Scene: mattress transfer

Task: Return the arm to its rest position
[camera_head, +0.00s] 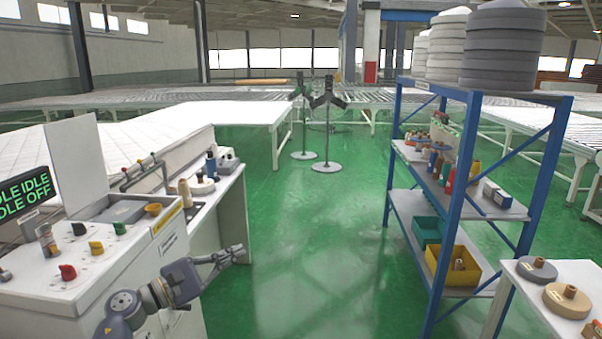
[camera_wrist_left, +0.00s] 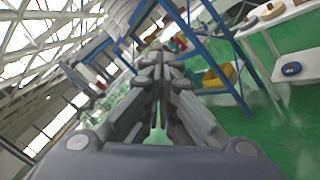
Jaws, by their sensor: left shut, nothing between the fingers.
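My left gripper (camera_head: 238,252) is low in the head view, in front of the white control console. Its arm comes in from the bottom left and points right. The gripper is shut and empty. In the left wrist view the gripper (camera_wrist_left: 159,58) shows its two fingers together, with nothing between them. My right gripper is in neither view.
The white console (camera_head: 140,262) with coloured knobs stands close at the left. A blue shelf rack (camera_head: 455,200) holds bins and bottles at the right. A white table (camera_head: 545,310) with spools is at the lower right. Two black stands (camera_head: 326,130) are farther back. Green floor between is clear.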

